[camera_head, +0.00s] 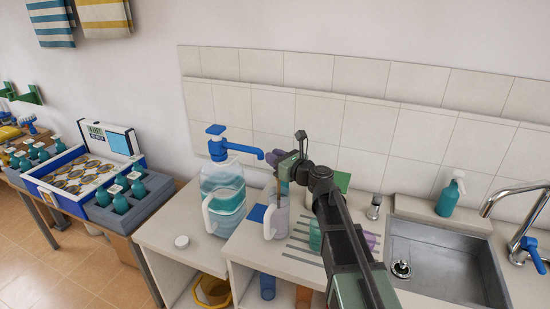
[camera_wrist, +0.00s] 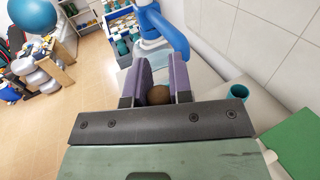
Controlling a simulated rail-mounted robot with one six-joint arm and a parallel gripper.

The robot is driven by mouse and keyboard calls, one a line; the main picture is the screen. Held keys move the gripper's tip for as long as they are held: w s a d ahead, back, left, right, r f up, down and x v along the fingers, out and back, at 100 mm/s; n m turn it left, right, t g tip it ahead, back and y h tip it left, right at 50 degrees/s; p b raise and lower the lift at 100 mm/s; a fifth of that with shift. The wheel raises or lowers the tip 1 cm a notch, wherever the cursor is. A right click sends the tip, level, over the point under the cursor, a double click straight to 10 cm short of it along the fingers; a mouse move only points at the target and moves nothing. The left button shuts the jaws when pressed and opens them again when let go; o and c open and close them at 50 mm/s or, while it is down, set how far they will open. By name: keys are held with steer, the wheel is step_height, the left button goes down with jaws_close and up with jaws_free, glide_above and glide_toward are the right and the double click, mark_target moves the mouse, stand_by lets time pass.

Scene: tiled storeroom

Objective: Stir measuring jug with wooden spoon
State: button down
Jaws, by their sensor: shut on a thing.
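My gripper (camera_head: 277,157) is above the counter, with its purple fingers shut on the wooden spoon. In the wrist view the spoon's round brown end (camera_wrist: 158,95) sits between the fingers (camera_wrist: 161,88). In the head view a thin brown part of the spoon (camera_head: 279,187) shows below the fingers. The pale measuring jug (camera_head: 281,220) stands on the counter below my gripper, its handle to the left. The spoon points down towards the jug's mouth; I cannot tell how deep its lower end is or whether it touches the wall.
A large water container (camera_head: 229,190) with a blue pump (camera_head: 235,146) stands close on the left, its spout reaching towards my gripper. A teal cup (camera_head: 315,236) and a purple cup (camera_head: 371,241) stand to the right, before the sink (camera_head: 440,262). A green board (camera_head: 342,182) is behind.

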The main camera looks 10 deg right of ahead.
step_height(320, 180, up, 15)
steer(key=p, duration=1.4)
steer(key=shift+p, duration=0.4)
steer(key=shift+r, duration=0.15)
step_height(320, 180, up, 5)
steer(key=p, duration=0.5)
steer(key=shift+d, duration=0.1)
